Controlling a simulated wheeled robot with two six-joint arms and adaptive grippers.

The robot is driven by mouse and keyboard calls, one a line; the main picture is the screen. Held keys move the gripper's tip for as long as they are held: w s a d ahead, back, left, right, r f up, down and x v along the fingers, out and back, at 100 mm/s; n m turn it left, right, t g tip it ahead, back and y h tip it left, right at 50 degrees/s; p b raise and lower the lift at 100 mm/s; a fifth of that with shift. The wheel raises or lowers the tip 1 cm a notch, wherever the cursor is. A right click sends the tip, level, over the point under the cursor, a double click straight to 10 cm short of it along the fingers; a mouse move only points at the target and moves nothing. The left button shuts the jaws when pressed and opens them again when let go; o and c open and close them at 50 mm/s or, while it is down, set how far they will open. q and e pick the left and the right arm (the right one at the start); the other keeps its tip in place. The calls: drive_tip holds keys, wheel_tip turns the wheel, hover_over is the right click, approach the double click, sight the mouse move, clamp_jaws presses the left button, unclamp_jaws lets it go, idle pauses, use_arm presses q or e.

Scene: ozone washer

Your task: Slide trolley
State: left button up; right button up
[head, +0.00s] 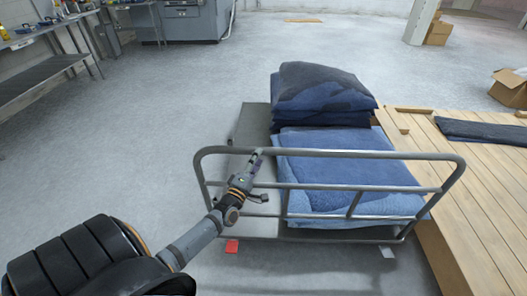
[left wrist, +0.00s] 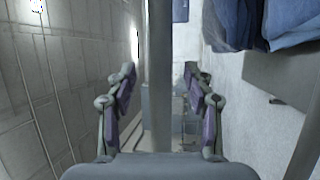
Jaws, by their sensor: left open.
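A grey flat trolley (head: 238,130) with a tubular handle frame (head: 375,155) at its near end stands in the middle of the head view. It carries folded blue cloth in a near stack (head: 340,170) and a taller far stack (head: 318,92). My left gripper (head: 255,160) reaches the left part of the handle's top bar. In the left wrist view its fingers (left wrist: 159,72) are open, one on each side of a grey bar (left wrist: 158,30). Whether they touch the bar cannot be told. My right gripper is out of view.
A slatted wooden platform (head: 487,185) stands close along the trolley's right side, with dark cloth (head: 480,130) on it. A workbench (head: 40,75) is at far left and a grey machine (head: 195,20) at the back. Cardboard boxes (head: 510,90) are at right. Floor left of the trolley is clear.

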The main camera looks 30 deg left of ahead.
use_arm(q)
drive_tip(key=shift+x, duration=2.25)
clamp_jaws()
